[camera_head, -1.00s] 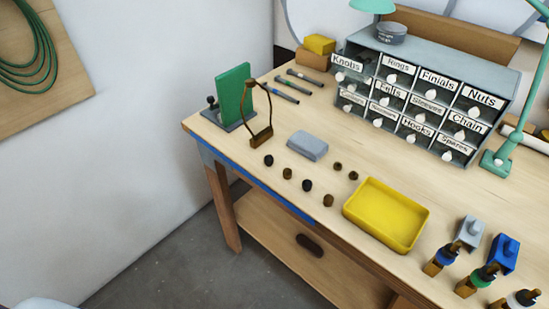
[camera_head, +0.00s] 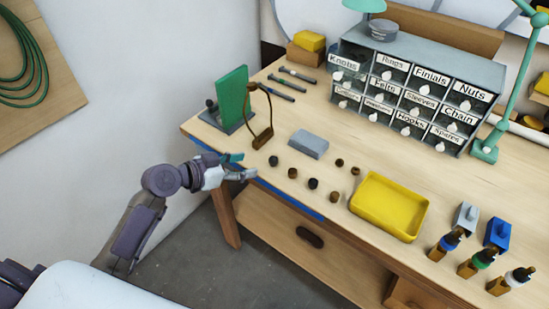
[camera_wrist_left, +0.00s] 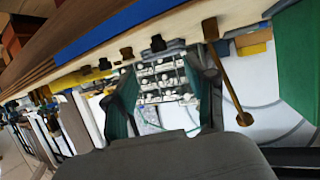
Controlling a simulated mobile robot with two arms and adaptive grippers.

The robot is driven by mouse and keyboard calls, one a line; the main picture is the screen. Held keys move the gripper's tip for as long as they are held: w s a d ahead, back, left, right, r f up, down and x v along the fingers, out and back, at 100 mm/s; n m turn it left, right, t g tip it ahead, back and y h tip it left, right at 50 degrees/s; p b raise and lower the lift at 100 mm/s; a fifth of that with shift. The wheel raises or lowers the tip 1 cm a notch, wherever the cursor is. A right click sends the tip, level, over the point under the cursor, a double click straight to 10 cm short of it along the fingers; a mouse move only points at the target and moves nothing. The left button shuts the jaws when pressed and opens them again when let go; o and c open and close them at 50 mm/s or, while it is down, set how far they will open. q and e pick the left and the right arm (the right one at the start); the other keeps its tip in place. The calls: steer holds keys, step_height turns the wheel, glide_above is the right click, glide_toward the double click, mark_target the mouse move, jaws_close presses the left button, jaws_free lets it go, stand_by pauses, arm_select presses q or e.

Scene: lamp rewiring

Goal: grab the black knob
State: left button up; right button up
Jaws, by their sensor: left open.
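Two black knobs lie on the workbench near its front edge. One black knob (camera_head: 273,161) is just in front of the wire frame, and the other black knob (camera_head: 313,184) is further right. Brown knobs (camera_head: 293,173) lie between and beyond them. My left gripper (camera_head: 243,166) is open and empty at the bench's front edge, left of the nearer black knob and apart from it. In the left wrist view, that knob (camera_wrist_left: 157,43) shows beyond the open fingers (camera_wrist_left: 163,72). My right gripper is not in view.
A wire frame on a brown base (camera_head: 264,138) and a green upright panel (camera_head: 232,97) stand close behind the gripper. A grey block (camera_head: 309,144), a yellow tray (camera_head: 372,223) and a labelled drawer cabinet (camera_head: 472,74) are further right. The blue front edge (camera_head: 290,203) lies below the knobs.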

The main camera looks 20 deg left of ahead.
mark_target(271, 160)
arm_select(q)
steer(key=p+x, duration=0.1)
steer(key=x, duration=0.3)
steer(key=shift+w+d+f, duration=0.15)
steer(key=shift+w+d, duration=0.05)
steer(key=shift+w, duration=0.1)
steer(key=shift+w+d, duration=0.15)
steer(key=shift+w, duration=0.05)
steer(key=p+x, duration=0.2)
steer(key=x, duration=0.2)
steer(key=shift+w+d+f, duration=0.1)
steer(key=shift+d, duration=0.1)
steer(key=shift+w+d+f, duration=0.1)
steer(key=shift+w+f, duration=0.05)
steer(key=shift+f, duration=0.05)
steer(key=shift+c, duration=0.7)
steer(key=c, duration=0.8)
